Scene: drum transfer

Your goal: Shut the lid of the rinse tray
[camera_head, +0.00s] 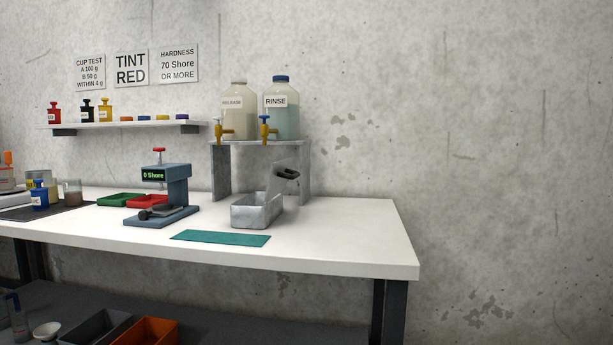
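The rinse tray (257,213) is a grey metal box on the white table, in front of the small stand with the jugs. Its lid (284,180) is raised and stands up at the tray's right-hand back side. A dark handle (288,174) shows on the lid. The inside of the tray is only partly visible. Neither of my grippers shows in this view.
A teal mat (221,238) lies in front of the tray. A blue hardness tester (177,187) stands to its left, with green and red trays behind. The stand (221,172) carries RELEASE and RINSE jugs. The tabletop right of the tray is clear.

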